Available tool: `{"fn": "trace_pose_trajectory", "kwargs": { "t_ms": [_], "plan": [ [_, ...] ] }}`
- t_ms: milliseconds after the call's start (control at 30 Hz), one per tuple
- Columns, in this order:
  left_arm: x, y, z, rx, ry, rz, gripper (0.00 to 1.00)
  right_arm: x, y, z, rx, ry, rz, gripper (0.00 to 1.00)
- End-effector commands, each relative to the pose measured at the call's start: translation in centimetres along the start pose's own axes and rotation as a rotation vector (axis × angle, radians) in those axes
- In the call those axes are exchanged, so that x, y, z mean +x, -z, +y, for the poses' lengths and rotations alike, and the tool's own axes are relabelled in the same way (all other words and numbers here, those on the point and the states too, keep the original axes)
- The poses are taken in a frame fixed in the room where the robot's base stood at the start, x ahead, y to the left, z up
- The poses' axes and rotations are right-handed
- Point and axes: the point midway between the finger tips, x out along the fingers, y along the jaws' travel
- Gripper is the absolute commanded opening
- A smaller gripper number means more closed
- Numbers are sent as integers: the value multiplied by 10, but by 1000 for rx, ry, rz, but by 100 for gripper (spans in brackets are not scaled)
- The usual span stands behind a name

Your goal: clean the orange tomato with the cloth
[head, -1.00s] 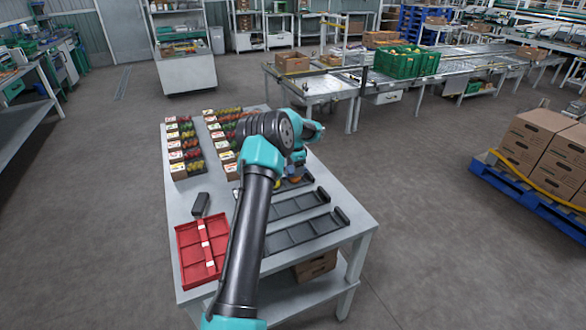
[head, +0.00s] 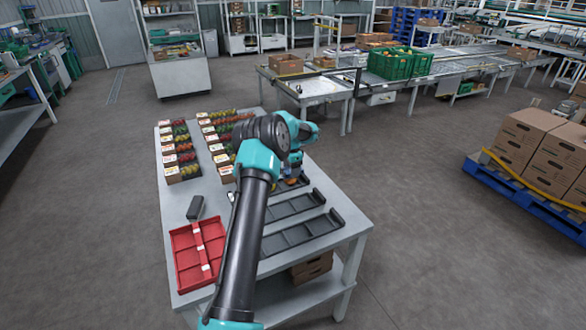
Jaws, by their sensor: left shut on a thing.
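My left gripper (head: 291,177) points down over the farthest of the black trays on the table. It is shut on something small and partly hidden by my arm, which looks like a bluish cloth. The orange tomato (head: 291,182) shows as a small orange patch right under the gripper, at the black tray (head: 305,181). I cannot tell whether the cloth touches it. My right gripper is not in view.
A red divided tray (head: 181,267) and a dark block (head: 195,207) lie at the left. Rows of small boxes with colourful tomatoes (head: 183,172) fill the far left.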

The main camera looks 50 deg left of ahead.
Motion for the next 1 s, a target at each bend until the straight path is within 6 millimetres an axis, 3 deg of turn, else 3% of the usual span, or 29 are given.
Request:
{"fn": "trace_pose_trajectory", "kwargs": {
  "t_ms": [33, 1000],
  "plan": [
    [7, -2, 3, 1, -10, -5, 38, 0, 0, 0, 0, 0, 0, 100],
    [6, -37, 2, 0, -9, -5, 38, 0, 0, 0, 0, 0, 0, 100]
  ]
}}
